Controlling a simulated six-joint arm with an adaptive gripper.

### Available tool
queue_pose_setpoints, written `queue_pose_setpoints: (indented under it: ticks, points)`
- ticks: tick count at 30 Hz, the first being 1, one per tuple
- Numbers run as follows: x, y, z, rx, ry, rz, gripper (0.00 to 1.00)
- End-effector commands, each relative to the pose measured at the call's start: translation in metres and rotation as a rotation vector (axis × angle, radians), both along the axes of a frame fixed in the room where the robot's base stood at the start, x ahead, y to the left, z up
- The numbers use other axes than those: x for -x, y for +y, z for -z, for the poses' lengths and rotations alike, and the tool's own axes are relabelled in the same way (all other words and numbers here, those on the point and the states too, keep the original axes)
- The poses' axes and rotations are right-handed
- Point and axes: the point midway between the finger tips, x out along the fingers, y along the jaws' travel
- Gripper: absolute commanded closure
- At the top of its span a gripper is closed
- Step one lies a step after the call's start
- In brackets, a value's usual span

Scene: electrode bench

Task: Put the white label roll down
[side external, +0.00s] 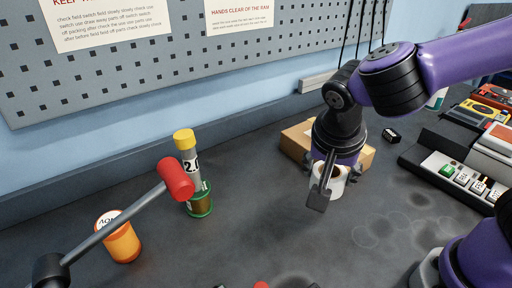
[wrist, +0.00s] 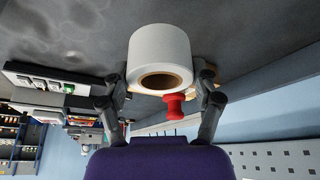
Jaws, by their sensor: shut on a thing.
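The white label roll (side external: 338,191) is held between the fingers of my gripper (side external: 328,180) in the side view, low over the dark bench. I cannot tell whether its underside touches the bench. In the wrist view the white roll (wrist: 160,45) shows its round side and its brown core opening. My gripper's fingers (wrist: 162,84) lie on either side of the roll in that view, shut on it. A finger hides part of the roll in the side view.
A cardboard box (side external: 298,138) stands right behind the roll. A button panel (side external: 440,165) and a small black box (side external: 392,136) are at right. A red-headed lever (side external: 176,179), yellow-capped tube (side external: 185,140) and orange jar (side external: 123,245) stand at left. Bench between is clear.

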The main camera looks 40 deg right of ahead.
Motion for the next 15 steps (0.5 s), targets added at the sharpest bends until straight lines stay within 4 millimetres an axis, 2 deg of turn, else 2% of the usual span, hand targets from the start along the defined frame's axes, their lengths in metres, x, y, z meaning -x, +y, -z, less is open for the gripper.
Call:
queue_pose_setpoints:
  ticks: [1,3,6,12,15]
  points:
    - [0.001,-0.020,0.000,0.000,0.000,0.178,0.70]
    - [0.006,-0.044,-0.002,0.001,0.001,0.419,0.70]
    - [0.016,-0.070,-0.004,0.001,0.000,0.721,0.70]
    - [0.034,-0.103,-0.008,0.002,-0.001,1.162,0.70]
    - [0.040,-0.111,-0.009,0.002,0.000,1.293,0.70]
